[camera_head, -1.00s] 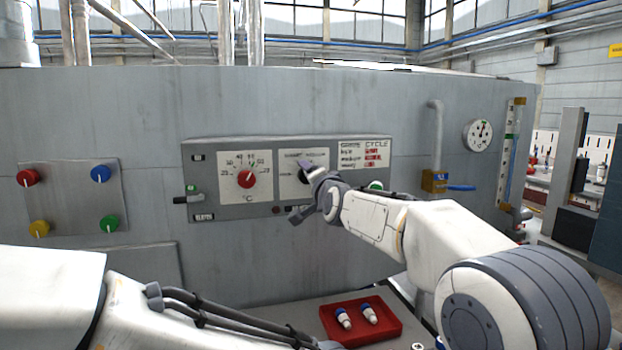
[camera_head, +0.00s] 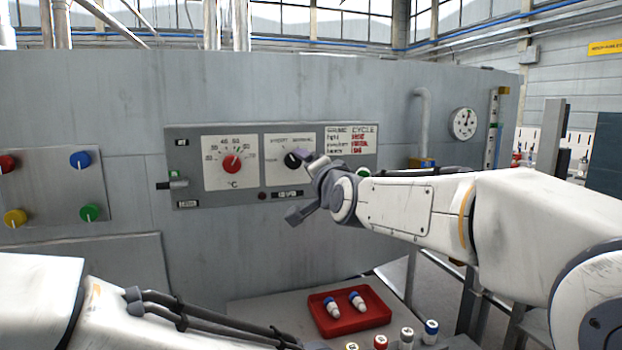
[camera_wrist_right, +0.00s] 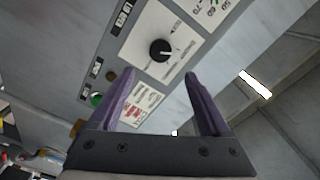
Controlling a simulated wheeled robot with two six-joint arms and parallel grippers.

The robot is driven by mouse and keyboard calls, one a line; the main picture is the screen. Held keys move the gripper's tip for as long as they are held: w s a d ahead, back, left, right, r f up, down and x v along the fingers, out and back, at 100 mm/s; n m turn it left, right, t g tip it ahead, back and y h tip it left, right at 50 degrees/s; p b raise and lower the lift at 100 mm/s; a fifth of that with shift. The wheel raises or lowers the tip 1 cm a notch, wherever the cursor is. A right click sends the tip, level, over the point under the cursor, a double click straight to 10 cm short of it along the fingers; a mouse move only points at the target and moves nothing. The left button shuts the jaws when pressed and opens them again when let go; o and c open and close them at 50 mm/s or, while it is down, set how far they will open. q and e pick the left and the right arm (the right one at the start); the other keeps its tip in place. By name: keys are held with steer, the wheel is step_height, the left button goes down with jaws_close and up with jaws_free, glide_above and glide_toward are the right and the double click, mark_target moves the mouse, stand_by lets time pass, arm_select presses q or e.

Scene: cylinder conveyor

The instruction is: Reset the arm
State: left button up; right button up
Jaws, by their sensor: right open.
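My right gripper (camera_head: 298,186) is in front of the grey control panel (camera_head: 190,145), close to the black knob. Its purple fingers are spread apart, and the right wrist view shows the open gripper (camera_wrist_right: 158,100) with nothing between the fingers. The black knob (camera_head: 292,158) sits on a white dial plate; it also shows in the right wrist view (camera_wrist_right: 160,50), beyond the fingers and apart from them. My left arm enters at the lower left of the head view, and its gripper is not visible.
A red tray (camera_head: 345,327) with two white-and-blue bottles lies on the bench below. Several small bottles stand near the front edge. A red temperature knob (camera_head: 231,164) is left of the black knob. Coloured buttons (camera_head: 80,159) are at far left, and a round gauge (camera_head: 464,124) is at right.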

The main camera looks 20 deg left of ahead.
steer(key=shift+s+d, duration=0.3)
steer(key=shift+s, duration=0.15)
